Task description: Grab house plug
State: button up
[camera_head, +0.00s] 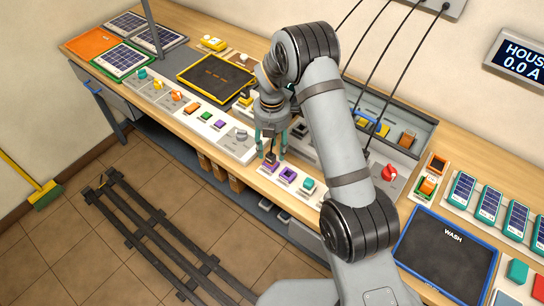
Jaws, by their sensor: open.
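My gripper (270,150) points down over the front of the bench, its teal fingers apart. A small dark piece (270,158) shows between and just below the fingertips, near a purple-marked socket block. I cannot tell whether the fingers touch it, nor whether it is the house plug, as no label is readable there. Purple socket blocks (287,174) and a teal one (307,185) sit just to the right. My arm hides part of the bench behind the gripper.
The wooden bench carries a row of coloured switches to the left, a dark yellow-edged tray (215,78) behind, and a black "WASH" mat (447,258) at right. Black cables hang from a wall box (437,6) behind my arm. A "HOUS… 0.0 A" display (520,57) is on the wall.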

aim_at(272, 154)
jog(key=shift+w+f+p, duration=0.1)
jog(key=shift+f+p, duration=0.4)
jog(key=shift+f, duration=1.3)
jog(key=shift+c, duration=0.9)
grip_shut()
